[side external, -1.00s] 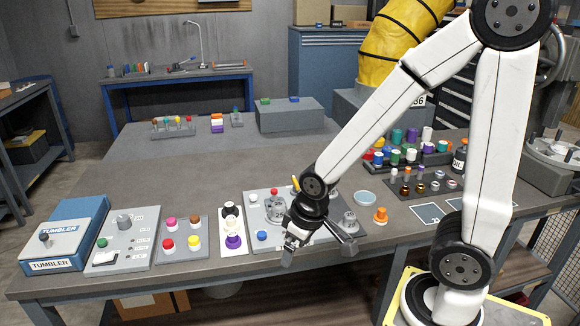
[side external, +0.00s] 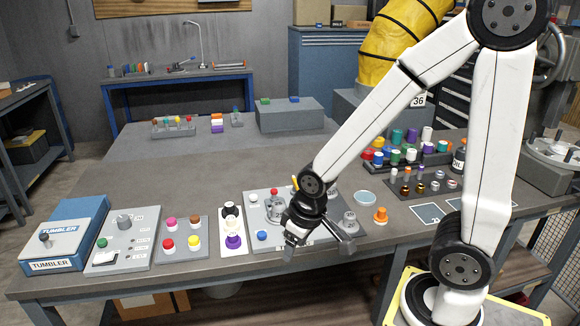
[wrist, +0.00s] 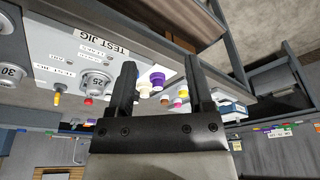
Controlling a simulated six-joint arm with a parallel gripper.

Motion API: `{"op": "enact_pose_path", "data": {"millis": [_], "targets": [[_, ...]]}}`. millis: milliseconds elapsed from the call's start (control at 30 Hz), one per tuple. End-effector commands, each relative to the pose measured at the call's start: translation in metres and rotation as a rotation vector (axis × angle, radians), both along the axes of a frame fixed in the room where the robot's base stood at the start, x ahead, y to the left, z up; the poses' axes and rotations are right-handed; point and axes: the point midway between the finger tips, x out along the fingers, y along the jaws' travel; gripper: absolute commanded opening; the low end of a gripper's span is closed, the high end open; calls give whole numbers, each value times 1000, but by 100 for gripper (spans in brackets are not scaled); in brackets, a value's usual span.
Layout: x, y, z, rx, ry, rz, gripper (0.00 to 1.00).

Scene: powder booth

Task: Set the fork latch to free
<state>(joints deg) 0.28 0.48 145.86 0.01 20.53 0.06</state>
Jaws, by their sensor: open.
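My gripper (side external: 292,250) is open and empty, over the front edge of the grey panel (side external: 254,199) on the bench. In the wrist view my gripper (wrist: 160,68) shows two dark fingers apart, and the panel, labelled TEST JIG (wrist: 100,42), lies to their left. It carries round dials, one marked 25 (wrist: 97,80), a yellow-tipped part (wrist: 58,90) and a red button (wrist: 88,100). In the side view a grey metal fitting (side external: 273,208) stands just behind my gripper. I cannot tell which part is the fork latch; my gripper and wrist hide some of the panel.
Left of the panel are a white strip with coloured knobs (side external: 233,242), a plate of coloured buttons (side external: 168,255), a switch panel (side external: 123,240) and a blue TUMBLER box (side external: 70,235). An orange knob (side external: 380,215) and racks of bottles stand right.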

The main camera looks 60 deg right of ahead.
Motion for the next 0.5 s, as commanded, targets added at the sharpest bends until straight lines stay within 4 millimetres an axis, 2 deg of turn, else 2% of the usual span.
{"op": "enact_pose_path", "data": {"millis": [233, 500], "targets": [[32, -15, 5, 3, 23, -55, 67], [91, -52, 13, 11, 71, -166, 67]]}}
